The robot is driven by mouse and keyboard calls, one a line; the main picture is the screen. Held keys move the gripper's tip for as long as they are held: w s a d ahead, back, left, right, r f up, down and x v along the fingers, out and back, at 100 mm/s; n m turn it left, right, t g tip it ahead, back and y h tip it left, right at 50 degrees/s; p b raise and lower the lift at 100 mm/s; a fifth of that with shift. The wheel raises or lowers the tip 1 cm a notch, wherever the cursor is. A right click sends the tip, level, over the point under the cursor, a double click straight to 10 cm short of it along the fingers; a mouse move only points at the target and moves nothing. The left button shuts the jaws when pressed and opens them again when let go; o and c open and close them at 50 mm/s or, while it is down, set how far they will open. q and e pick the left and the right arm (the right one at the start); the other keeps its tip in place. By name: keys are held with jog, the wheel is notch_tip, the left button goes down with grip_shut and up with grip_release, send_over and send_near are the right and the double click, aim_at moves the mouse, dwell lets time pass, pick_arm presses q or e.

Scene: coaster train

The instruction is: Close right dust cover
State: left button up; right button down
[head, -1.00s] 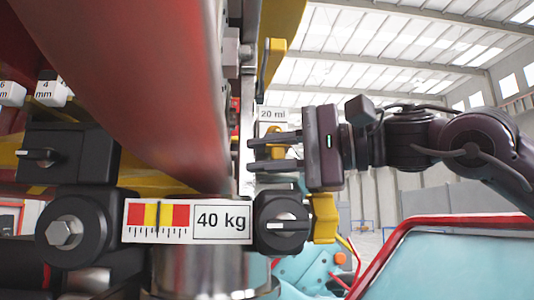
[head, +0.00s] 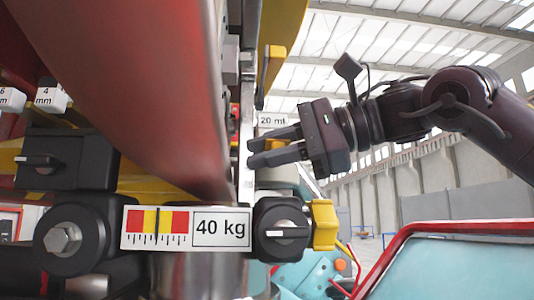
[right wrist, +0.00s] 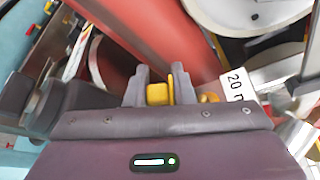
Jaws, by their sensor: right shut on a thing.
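My right gripper (head: 252,152) comes in from the right in the head view, its fingers pointing left and tilted slightly down beside a vertical metal edge (head: 246,140). In the right wrist view, a small yellow piece (right wrist: 158,94) sits between the two fingers, and the gripper is shut on it. I cannot tell for certain which part is the right dust cover. A yellow block (head: 323,225) sits beside a black knob (head: 283,228), below the gripper and apart from it. My left gripper is not in view.
A white "40 kg" label (head: 222,228) with a coloured scale is left of the knob. A large red cylinder (head: 140,80) fills the upper left. A red-rimmed light-blue panel (head: 455,268) is at lower right; above it is open room.

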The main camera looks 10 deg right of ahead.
jog(key=shift+a+f+m+h, duration=0.1)
jog(key=shift+f+m+h, duration=0.2)
jog(key=shift+m, duration=0.2)
jog(key=shift+g, duration=0.3)
jog(key=c, duration=1.4)
grip_release()
jog(key=shift+r, duration=0.1)
jog(key=shift+o, duration=0.4)
jog(key=shift+r, duration=0.4)
